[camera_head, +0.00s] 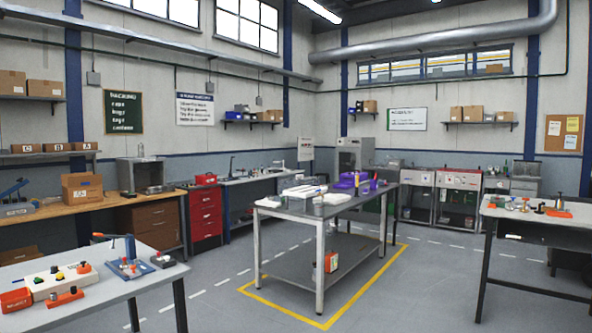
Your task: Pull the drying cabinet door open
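Neither of my grippers is in view. I cannot tell for certain which unit is the drying cabinet. A tall light grey cabinet (355,155) stands in the far corner behind the central table, and its front looks shut; its lower part is hidden by things on the table. A smaller steel box-shaped unit (141,175) with a dark front sits on the wooden bench at the left. Its door also appears shut, though it is too small to be sure.
A grey central table (320,247) holding purple and white items stands inside a yellow floor outline. A near-left table (125,291) holds a control box and fixtures. Another table (535,224) stands at the right. Grey floor between them is clear. A red drawer unit (205,213) stands at the left.

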